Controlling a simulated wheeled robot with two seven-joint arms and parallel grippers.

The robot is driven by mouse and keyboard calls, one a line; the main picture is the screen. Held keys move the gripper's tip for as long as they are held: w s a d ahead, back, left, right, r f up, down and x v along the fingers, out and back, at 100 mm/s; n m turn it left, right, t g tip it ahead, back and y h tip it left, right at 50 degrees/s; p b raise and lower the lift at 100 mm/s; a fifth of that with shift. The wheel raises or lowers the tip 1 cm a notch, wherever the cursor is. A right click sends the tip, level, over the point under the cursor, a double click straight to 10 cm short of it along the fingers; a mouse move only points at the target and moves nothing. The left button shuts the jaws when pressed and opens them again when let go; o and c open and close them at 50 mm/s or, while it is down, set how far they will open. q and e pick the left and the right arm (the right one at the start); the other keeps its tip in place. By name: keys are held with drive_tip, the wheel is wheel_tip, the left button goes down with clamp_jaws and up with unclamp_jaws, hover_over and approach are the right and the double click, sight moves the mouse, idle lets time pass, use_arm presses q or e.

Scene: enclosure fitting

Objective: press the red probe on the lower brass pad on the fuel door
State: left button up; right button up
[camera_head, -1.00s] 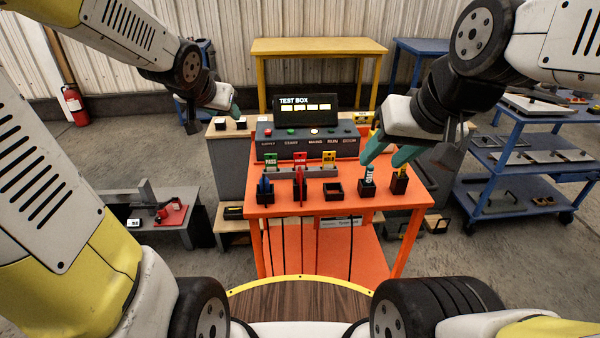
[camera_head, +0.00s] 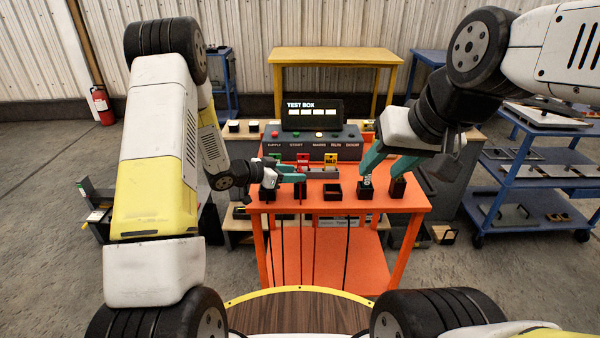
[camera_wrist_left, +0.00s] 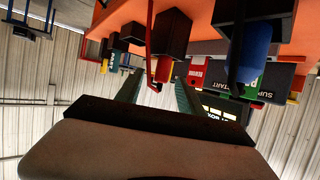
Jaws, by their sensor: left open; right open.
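The red probe (camera_head: 301,190) stands upright in a holder on the orange table, mostly hidden by my left gripper in the head view. My left gripper (camera_head: 298,174) is level and open, with its teal fingers reaching rightward to the probe. In the left wrist view the red probe (camera_wrist_left: 163,68) shows between the two fingers (camera_wrist_left: 158,92); whether they touch it I cannot tell. My right gripper (camera_head: 385,166) is open, pointing down over the right end of the table, near a labelled black item (camera_head: 367,182). I cannot make out the fuel door or its brass pads.
The test box (camera_head: 313,115) with its lit screen and buttons stands at the table's back. An empty black holder (camera_head: 332,191) sits between my grippers. The blue probe (camera_wrist_left: 258,50) stands close beside my left gripper. A blue shelf cart (camera_head: 540,175) is at the right.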

use_arm(q)
drive_tip(key=x, duration=0.6)
drive_tip(key=shift+w+d+r, duration=0.15)
drive_tip(key=shift+w, duration=0.15)
drive_tip(key=shift+c, duration=0.3)
clamp_jaws()
